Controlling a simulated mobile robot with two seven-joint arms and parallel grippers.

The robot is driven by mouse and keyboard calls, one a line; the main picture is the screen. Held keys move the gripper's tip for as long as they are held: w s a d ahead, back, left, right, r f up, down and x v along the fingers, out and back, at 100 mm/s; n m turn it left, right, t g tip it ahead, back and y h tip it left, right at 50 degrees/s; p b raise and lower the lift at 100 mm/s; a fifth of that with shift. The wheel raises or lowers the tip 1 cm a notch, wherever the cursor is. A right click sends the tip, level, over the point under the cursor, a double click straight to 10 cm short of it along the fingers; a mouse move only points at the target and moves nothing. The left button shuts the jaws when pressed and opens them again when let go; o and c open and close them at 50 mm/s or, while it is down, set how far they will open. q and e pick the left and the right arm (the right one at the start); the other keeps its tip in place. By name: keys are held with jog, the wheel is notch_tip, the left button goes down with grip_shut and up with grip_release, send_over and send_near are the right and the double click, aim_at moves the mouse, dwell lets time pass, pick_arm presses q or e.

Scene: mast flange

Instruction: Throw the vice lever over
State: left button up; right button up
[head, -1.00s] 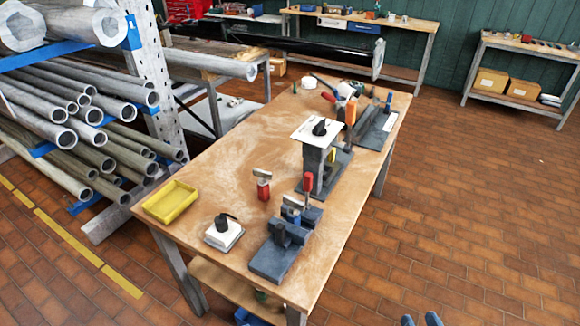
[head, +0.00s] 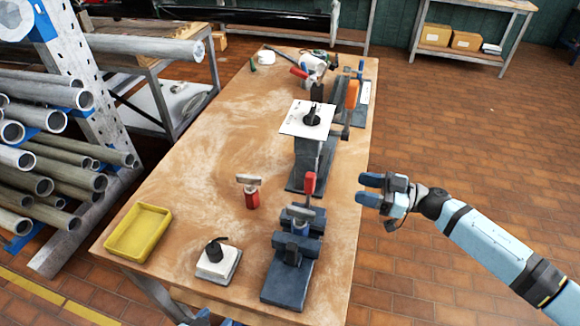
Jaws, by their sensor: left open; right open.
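The dark blue-grey vice (head: 289,272) stands at the near right of the wooden workbench. A lever with a red grip (head: 309,183) stands upright at its far side, its lower part partly hidden behind the vice. My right gripper (head: 368,190) comes in from the right, open and empty, with its blue fingertips pointing left. In the picture it is to the right of the lever, at about the height of the red grip, with a clear gap between. My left gripper is not in view.
Behind the lever stands a post with a white plate (head: 292,120). A red-handled tool (head: 251,197) stands left of the lever. A white block with a black knob (head: 217,262) and yellow tray (head: 139,232) are near left. The workbench (head: 205,165) is clear at centre left.

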aim_at(311, 175)
jog(key=shift+p+x, duration=1)
jog(key=shift+x, duration=5.8)
jog(key=shift+w, duration=0.1)
jog(key=shift+c, duration=0.5)
grip_shut()
